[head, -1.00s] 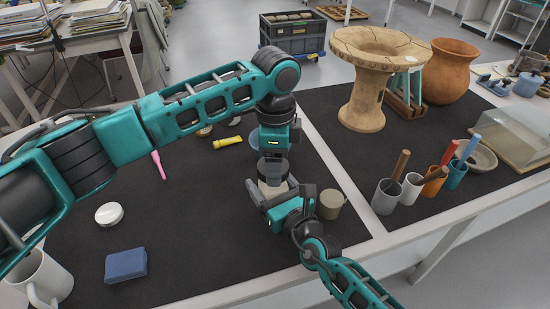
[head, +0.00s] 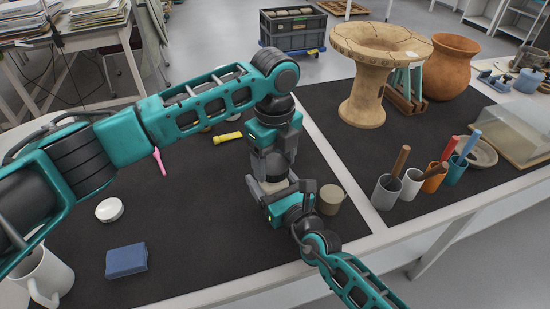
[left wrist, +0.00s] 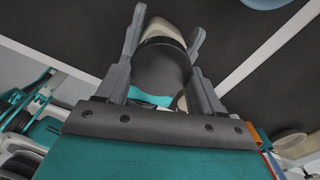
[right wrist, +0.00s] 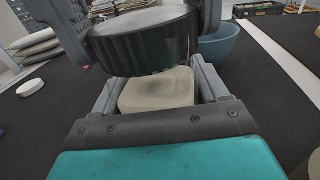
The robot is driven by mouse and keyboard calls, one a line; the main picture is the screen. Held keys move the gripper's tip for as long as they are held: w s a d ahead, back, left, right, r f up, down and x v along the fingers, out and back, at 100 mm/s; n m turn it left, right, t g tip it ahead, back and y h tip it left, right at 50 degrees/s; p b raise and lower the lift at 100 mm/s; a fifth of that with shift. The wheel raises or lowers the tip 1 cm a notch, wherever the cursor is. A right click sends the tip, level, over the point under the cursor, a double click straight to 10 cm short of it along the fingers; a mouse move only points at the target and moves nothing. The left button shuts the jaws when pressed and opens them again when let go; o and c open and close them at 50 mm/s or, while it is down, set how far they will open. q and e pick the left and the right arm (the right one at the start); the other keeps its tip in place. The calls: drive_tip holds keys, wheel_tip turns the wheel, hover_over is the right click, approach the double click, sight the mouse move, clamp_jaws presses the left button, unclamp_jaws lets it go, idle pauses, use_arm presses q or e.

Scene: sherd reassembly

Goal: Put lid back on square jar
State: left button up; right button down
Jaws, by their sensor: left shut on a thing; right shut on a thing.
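My left gripper (head: 270,168) is shut on a dark, ribbed round lid (right wrist: 145,42), whose broad face also shows in the left wrist view (left wrist: 162,72). My right gripper (right wrist: 157,88) is shut on a beige, rounded-square jar (right wrist: 158,92), low over the mat. The jar shows only in small part in the head view (head: 272,186), between the two grippers. The lid is over the jar, roughly level, and covers its mouth from view. I cannot tell whether lid and jar touch.
A beige pot (head: 330,200) stands just right of my right gripper. A blue bowl (right wrist: 220,45) is behind the jar. Tool cups (head: 386,196) stand at right.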

use_arm(q)
drive_tip(key=m, duration=0.3)
drive_tip(key=shift+m, duration=0.4)
drive_tip(key=m, duration=0.5)
drive_tip(key=shift+a, duration=0.15)
drive_tip(key=m, duration=0.7)
drive_tip(key=shift+m, duration=0.4)
drive_tip(key=o, duration=1)
drive_tip(key=shift+r, duration=0.1)
